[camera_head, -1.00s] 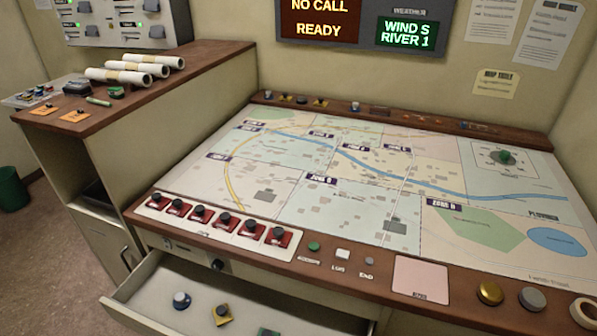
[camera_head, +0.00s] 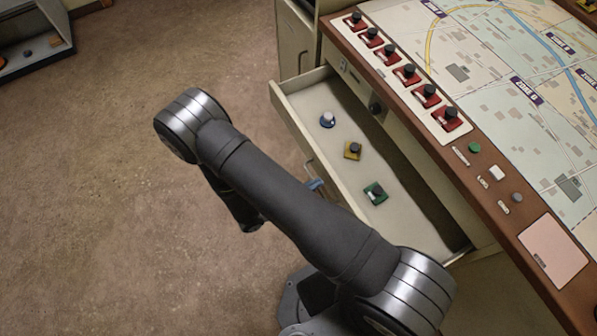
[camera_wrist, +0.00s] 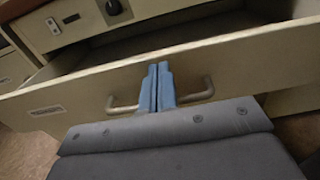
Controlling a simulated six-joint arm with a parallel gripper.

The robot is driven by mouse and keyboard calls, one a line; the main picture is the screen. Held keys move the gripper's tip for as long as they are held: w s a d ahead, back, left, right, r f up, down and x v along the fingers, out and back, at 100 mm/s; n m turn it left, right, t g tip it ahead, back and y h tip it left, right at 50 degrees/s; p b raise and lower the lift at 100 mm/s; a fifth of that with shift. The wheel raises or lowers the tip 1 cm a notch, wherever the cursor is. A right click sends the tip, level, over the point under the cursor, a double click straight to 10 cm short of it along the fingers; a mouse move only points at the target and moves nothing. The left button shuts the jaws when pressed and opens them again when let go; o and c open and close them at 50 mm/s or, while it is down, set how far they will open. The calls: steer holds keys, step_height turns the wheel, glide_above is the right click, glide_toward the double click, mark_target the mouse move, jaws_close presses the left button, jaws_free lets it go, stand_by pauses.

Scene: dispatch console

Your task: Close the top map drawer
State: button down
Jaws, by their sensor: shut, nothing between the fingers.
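The top map drawer (camera_head: 325,97) is pulled open from under the map table. Its pale front (camera_wrist: 245,62) spans the wrist view, with a metal bar handle (camera_wrist: 198,95) on it. My gripper (camera_wrist: 157,87) has its blue fingers shut together with nothing between them. They are at the middle of the drawer front, overlapping the handle's centre; whether they touch it I cannot tell. In the head view my gripper (camera_head: 315,185) shows only as a small blue tip outside the drawer front, mostly hidden behind my arm.
A row of red switches (camera_head: 406,75) lines the table edge (camera_head: 470,165) above. A dark knob (camera_head: 376,108) sits behind the drawer.

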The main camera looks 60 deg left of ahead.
mark_target(336, 185)
steer(key=shift+w, duration=1.35)
steer(key=w, duration=1.9)
steer(key=shift+w, duration=0.3)
steer(key=shift+s, duration=0.1)
steer(key=s, duration=1.3)
steer(key=shift+s, duration=0.25)
steer(key=d, duration=0.2)
steer(key=shift+s+d+f, duration=0.2)
steer(key=shift+s+d, duration=0.05)
steer(key=shift+d, duration=0.25)
steer(key=w, duration=1.4)
